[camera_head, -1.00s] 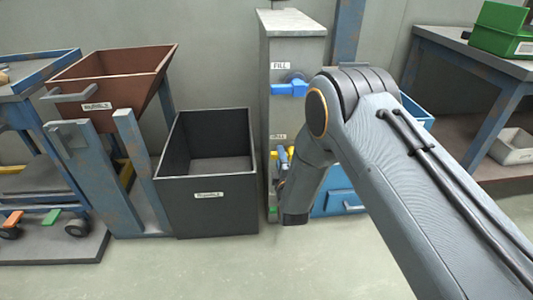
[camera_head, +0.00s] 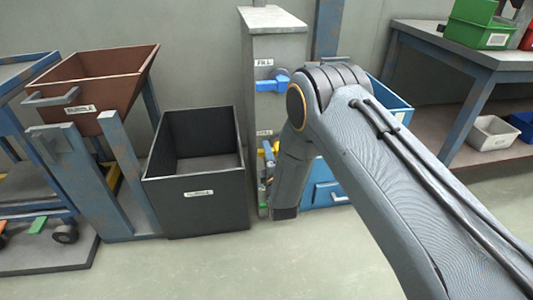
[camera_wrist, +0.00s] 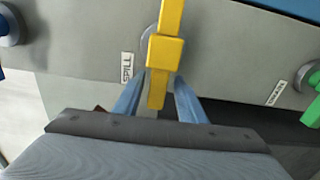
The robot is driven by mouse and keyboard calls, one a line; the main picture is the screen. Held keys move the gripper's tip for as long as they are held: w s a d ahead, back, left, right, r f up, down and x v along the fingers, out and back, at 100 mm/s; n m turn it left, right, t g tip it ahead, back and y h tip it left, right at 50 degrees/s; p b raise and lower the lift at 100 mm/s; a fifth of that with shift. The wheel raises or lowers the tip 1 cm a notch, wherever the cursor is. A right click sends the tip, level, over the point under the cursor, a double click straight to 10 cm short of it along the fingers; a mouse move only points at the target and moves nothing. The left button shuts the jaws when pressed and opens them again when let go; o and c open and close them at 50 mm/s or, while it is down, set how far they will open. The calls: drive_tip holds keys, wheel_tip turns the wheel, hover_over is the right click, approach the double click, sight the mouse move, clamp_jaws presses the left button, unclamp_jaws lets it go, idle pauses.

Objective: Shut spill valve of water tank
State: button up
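The water tank (camera_head: 285,19) is a tall grey box with a pale top in the head view. The spill valve's yellow handle (camera_wrist: 166,52) stands upright in the wrist view, right of a "SPILL" label (camera_wrist: 127,67). In the head view only a bit of the yellow handle (camera_head: 268,150) shows beside my arm. My gripper (camera_wrist: 161,82) is open, with one blue-grey finger on each side of the handle's lower end. Small gaps show between fingers and handle.
A blue fill valve (camera_head: 273,83) sits higher on the tank. A green valve (camera_wrist: 311,112) is to the right in the wrist view. A black bin (camera_head: 200,205) stands close left of the tank, and a blue-legged workbench (camera_head: 470,95) stands right. Floor in front is clear.

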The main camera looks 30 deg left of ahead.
sight(276, 154)
drive_tip(key=shift+d+r, duration=0.1)
drive_tip(key=p+v, duration=0.1)
drive_tip(key=v, duration=0.6)
drive_tip(key=shift+s+d+p, duration=0.2)
drive_tip(key=shift+s+p, duration=0.05)
drive_tip(key=shift+p, duration=0.15)
